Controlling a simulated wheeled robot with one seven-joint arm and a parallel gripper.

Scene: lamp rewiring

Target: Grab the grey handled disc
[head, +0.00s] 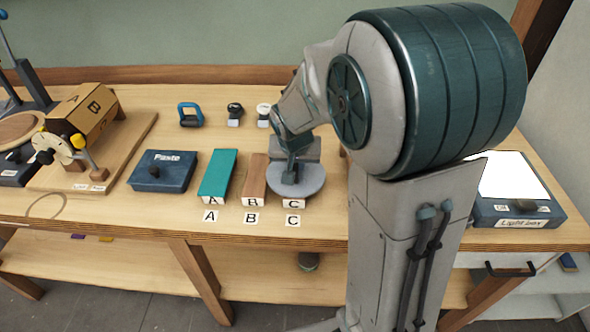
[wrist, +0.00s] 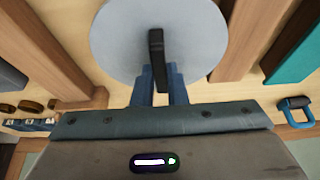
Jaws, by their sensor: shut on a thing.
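The grey handled disc (head: 305,183) is a round pale grey plate with a dark upright handle. In the head view it is at the front of the workbench, over the block with the C label. In the wrist view the disc (wrist: 120,45) fills the top middle, its black handle (wrist: 156,50) at the centre. My gripper (head: 290,172) is above the disc, its fingers shut on the handle. In the wrist view the blue fingers of my gripper (wrist: 160,82) meet at the handle's near end. I cannot tell whether the disc rests on the block.
A teal block (head: 219,173) and a brown block (head: 254,176) stand left of the disc. A blue Paste box (head: 163,171) is farther left, near a wooden drum (head: 85,112). A light box (head: 513,190) is at the right. Small handled items (head: 190,114) stand behind.

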